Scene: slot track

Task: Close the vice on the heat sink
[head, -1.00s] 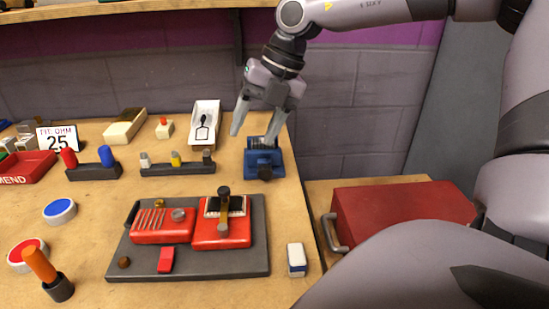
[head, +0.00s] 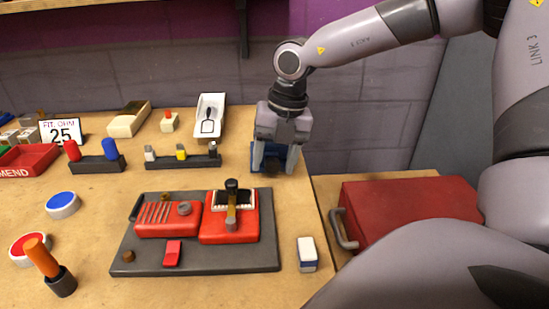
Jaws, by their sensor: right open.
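The blue vice (head: 275,155) stands near the right rear edge of the workbench, mostly covered by my right gripper. My right gripper (head: 275,164) points down over it, open, with one finger at the vice's left side and one at its right. I cannot tell whether the fingers touch it. The heat sink is hidden behind the gripper. My left gripper is not in view.
A dark board (head: 255,262) with red devices lies in front of the vice. A rack with small knobs (head: 182,162) is to its left, and a white tray (head: 209,116) behind left. A red toolbox (head: 410,212) stands right of the bench edge.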

